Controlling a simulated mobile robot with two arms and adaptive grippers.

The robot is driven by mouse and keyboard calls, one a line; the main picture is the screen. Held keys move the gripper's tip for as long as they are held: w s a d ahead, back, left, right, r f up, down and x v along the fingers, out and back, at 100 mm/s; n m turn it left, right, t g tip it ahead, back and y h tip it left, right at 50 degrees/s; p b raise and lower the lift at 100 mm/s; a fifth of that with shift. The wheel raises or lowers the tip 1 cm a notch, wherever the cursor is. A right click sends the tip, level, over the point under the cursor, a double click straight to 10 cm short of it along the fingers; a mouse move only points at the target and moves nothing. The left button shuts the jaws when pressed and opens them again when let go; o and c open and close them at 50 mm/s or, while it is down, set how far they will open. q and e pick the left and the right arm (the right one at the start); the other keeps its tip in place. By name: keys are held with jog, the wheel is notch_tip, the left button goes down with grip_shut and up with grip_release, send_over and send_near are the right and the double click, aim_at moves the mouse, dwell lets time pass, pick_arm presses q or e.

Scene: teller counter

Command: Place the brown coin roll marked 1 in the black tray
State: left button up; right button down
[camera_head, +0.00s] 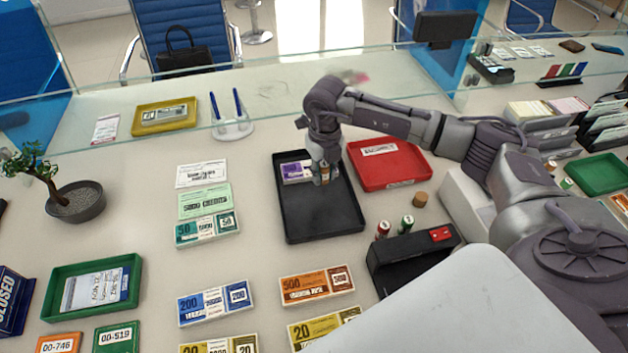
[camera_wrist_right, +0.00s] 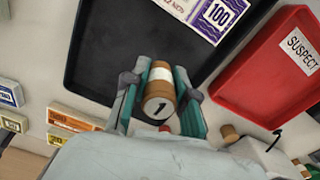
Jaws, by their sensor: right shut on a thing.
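The brown coin roll (camera_wrist_right: 160,90) has a white band and a 1 on its end. In the right wrist view it sits between the two fingers of my right gripper (camera_wrist_right: 160,95), which is shut on it. In the head view the right gripper (camera_head: 323,172) is over the black tray (camera_head: 318,222), and the roll (camera_head: 325,172) shows only in small part. The wrist view shows the black tray (camera_wrist_right: 115,50) beyond the roll. I cannot tell whether the roll touches the tray floor. A purple 100 note bundle (camera_head: 296,172) lies in the tray's far end. My left gripper is not in view.
A red tray (camera_head: 405,178) marked SUSPECT stands right of the black tray. A brown cylinder (camera_head: 420,199), a red roll (camera_head: 383,229) and a green roll (camera_head: 406,224) stand near a black box (camera_head: 395,265). Note bundles lie in front and left. A glass screen runs behind.

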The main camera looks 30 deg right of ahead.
aim_at(314, 191)
jog(key=shift+w+a+f, duration=0.35)
jog(key=shift+w+f, duration=0.05)
jog(key=shift+w, duration=0.15)
jog(key=shift+w+a+f, duration=0.35)
jog(key=shift+w, duration=0.15)
notch_tip(314, 191, down, 4)
jog(key=shift+r+p, duration=0.1)
jog(key=shift+p, duration=0.45)
jog(key=shift+f, duration=0.25)
jog(key=c, duration=0.9)
grip_release()
jog(key=shift+r, duration=0.1)
jog(key=shift+r, duration=0.25)
notch_tip(314, 191, up, 12)
jog(key=shift+f+b, duration=0.15)
jog(key=shift+b, duration=0.95)
